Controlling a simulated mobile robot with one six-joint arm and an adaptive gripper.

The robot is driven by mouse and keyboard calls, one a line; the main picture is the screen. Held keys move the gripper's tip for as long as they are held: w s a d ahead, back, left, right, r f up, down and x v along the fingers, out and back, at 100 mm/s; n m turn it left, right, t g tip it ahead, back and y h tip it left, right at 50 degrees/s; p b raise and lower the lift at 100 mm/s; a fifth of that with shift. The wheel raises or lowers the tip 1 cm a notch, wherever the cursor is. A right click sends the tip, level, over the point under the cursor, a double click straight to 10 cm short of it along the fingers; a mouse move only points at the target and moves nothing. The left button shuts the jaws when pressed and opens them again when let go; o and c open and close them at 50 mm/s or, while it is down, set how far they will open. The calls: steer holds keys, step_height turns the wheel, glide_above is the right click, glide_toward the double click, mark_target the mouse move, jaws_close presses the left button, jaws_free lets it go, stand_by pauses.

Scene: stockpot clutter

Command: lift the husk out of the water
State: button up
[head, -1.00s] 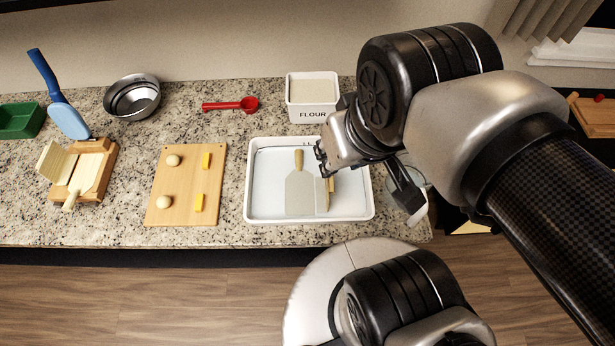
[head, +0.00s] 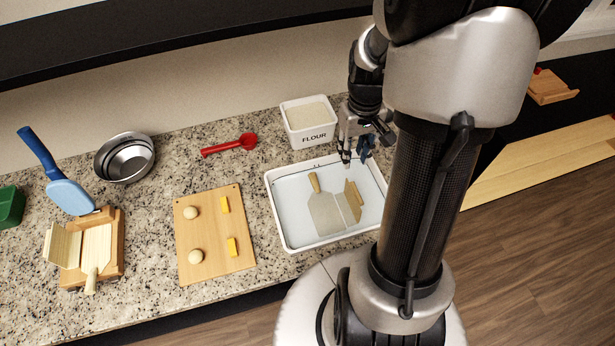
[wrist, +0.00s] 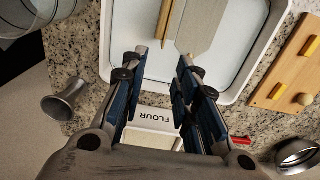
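A white tray (head: 290,240) holds shallow pale water. In it lies a flat grey-beige tapered sheet (head: 325,215) with a narrow tan end (head: 313,182); I cannot tell for certain that this is the husk. It also shows in the wrist view (wrist: 207,22). A scraper (head: 354,193) with a tan wooden grip lies right beside it. My gripper (head: 355,157) is over the tray's back edge, apart from the sheet. In the wrist view my gripper (wrist: 163,58) has its fingers apart with nothing between them.
A flour box (head: 310,123) stands just behind the tray. A metal cup (wrist: 65,100) stands near the gripper.

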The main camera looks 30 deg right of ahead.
steer(key=b, duration=0.3)
glide_above(345, 195)
steer(key=f, duration=1)
steer(key=shift+w+d+f, duration=0.3)
steer(key=shift+f, duration=0.05)
steer(key=f, duration=0.1)
steer(key=f+b, duration=0.1)
steer(key=f, duration=0.1)
steer(key=f+b, duration=0.1)
steer(key=shift+s+a+f, duration=0.25)
steer(key=shift+f, duration=0.05)
steer(key=shift+f+b, duration=0.35)
steer(key=shift+f, duration=0.05)
steer(key=shift+r, duration=0.1)
steer(key=shift+c, duration=0.2)
jaws_close()
